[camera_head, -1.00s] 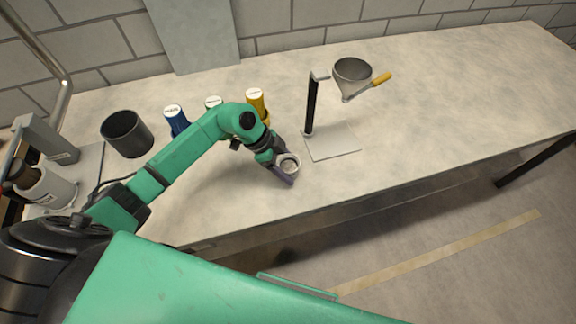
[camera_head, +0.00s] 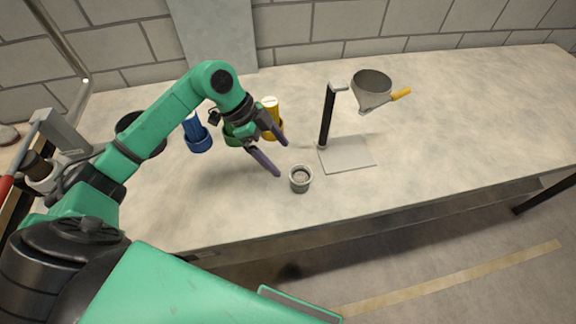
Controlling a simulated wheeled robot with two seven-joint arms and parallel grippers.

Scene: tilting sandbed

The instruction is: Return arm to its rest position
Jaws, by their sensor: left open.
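My left arm, green with dark joints, reaches in from the left over the table. Its gripper (camera_head: 272,158) is open and empty, with its two purple-grey fingers spread apart. The gripper is above the table, up and left of a small grey cup (camera_head: 300,179) and apart from it. The cup stands upright on the table near the front edge, with some greyish contents. My right gripper is not in view.
Behind my arm stand blue (camera_head: 198,139), green (camera_head: 232,134) and yellow (camera_head: 271,118) holders, and a dark pot (camera_head: 137,124), partly hidden. A metal funnel (camera_head: 371,88) with a yellow handle hangs on a stand (camera_head: 347,155). The table's right side (camera_head: 470,120) is clear.

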